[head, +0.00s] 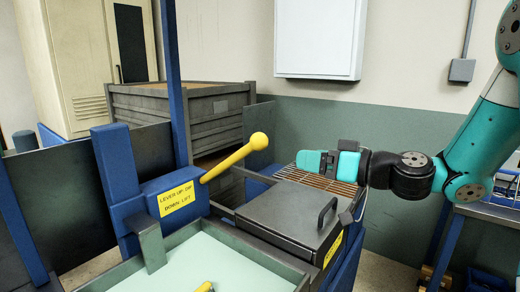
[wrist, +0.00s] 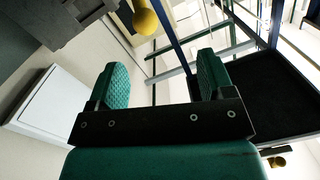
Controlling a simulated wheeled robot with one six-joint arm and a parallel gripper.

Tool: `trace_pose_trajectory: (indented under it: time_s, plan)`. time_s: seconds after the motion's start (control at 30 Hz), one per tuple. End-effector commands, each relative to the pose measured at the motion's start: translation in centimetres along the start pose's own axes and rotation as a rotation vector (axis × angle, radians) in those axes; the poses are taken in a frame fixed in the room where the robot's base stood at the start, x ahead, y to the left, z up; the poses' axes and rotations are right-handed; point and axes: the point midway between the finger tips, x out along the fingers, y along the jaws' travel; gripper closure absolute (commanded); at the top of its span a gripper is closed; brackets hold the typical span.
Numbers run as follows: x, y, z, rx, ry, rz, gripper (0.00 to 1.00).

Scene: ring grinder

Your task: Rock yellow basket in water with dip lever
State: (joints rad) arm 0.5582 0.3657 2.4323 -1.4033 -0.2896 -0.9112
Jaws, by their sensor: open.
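The dip lever (head: 226,163) is a yellow rod with a ball knob, slanting up to the right from a blue box. Its yellow label (head: 177,199) reads "LEVER UP DIP DOWN LIFT". My gripper (head: 310,162) is open and empty, to the right of the knob and apart from it. In the wrist view, my gripper (wrist: 160,72) shows two spread green fingers, and the yellow knob (wrist: 145,19) is beyond them at the top. Pale green water (head: 205,262) fills the tank at the bottom. A small yellow piece (head: 205,287) shows at the bottom edge; I cannot tell whether it is the basket.
A dark lidded box (head: 285,215) with a handle stands right of the tank, beside a slatted rack (head: 325,172) under my gripper. A blue post (head: 173,80) rises behind the lever box. A grey crate (head: 180,120) stands behind. Open air lies between gripper and knob.

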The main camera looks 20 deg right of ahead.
Motion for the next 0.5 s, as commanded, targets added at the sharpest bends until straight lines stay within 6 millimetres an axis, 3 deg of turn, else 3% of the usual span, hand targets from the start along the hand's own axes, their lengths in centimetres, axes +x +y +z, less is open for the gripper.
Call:
trace_pose_trajectory:
  time_s: [0.03,0.1,0.23,0.37,0.5]
  plan:
    - [-0.5,1.3,-0.2,0.000,0.037,0.032,0.25]
    - [-0.7,2.1,-0.8,-0.004,0.068,0.055,0.25]
    - [0.1,2.3,-1.4,-0.005,0.077,0.061,0.25]
    - [2.1,2.2,-1.7,-0.003,0.073,0.058,0.25]
    - [5.4,2.3,-1.9,-0.006,0.072,0.055,0.25]
